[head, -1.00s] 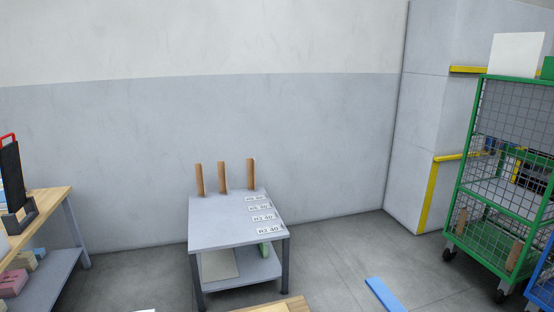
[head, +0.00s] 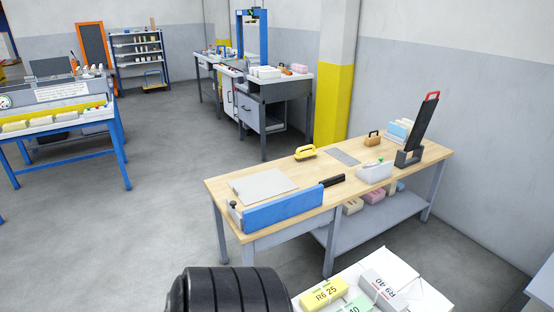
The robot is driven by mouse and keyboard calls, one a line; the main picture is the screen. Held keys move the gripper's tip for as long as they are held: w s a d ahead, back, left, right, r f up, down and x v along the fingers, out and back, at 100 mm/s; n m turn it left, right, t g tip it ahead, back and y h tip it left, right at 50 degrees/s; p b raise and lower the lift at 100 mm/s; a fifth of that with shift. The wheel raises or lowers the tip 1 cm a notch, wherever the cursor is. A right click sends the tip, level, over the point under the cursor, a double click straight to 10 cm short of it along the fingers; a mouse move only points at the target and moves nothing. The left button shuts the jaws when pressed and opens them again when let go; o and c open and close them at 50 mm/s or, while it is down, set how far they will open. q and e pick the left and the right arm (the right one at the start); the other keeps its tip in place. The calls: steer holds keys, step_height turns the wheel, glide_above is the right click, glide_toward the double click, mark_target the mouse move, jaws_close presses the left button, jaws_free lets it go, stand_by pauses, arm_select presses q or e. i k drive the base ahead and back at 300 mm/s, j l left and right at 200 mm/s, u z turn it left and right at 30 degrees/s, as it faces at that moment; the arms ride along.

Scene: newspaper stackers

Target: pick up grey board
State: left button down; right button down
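A flat light grey board (head: 262,186) lies on the left part of the wooden-topped workbench (head: 225,180), behind a blue bar. A smaller, darker grey sheet (head: 343,157) lies flat further back on the same bench. I cannot tell for certain which of the two is the grey board of the task. Neither of my grippers shows in the head view. A black ribbed part, perhaps of my own arm, fills the bottom edge left of centre.
A blue bar (head: 284,207) with a black handle runs along the bench's front. A yellow-handled tool (head: 305,153), a white tray (head: 374,172) and a black upright panel (head: 424,122) stand on it. Labelled bundles (head: 324,294) lie near at bottom right. Floor left of the bench is clear.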

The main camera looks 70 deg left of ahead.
mark_target(250, 189)
steer(key=u, duration=2.5)
steer(key=i+j, duration=0.1)
steer(key=j, duration=0.15)
steer(key=i+j+u, duration=0.1)
steer(key=j, duration=0.15)
steer(key=i+j+u, duration=0.2)
steer(key=i+j, duration=0.2)
steer(key=i+j+u, duration=0.25)
steer(key=i, duration=0.35)
steer(key=i+j+u, duration=0.2)
steer(key=i, duration=0.35)
steer(key=i+j+u, duration=0.2)
steer(key=i, duration=0.35)
steer(key=i+z, duration=0.2)
steer(key=i, duration=0.4)
steer(key=i+j+z, duration=0.25)
steer(key=i, duration=0.35)
steer(key=i+z, duration=0.15)
steer(key=z, duration=0.25)
steer(key=i+z, duration=0.2)
steer(key=z, duration=0.2)
steer(key=i+j+z, duration=0.1)
steer(key=z, duration=0.3)
steer(key=i+j+z, duration=0.15)
steer(key=z, duration=0.25)
steer(key=i+j+z, duration=0.2)
steer(key=z, duration=0.25)
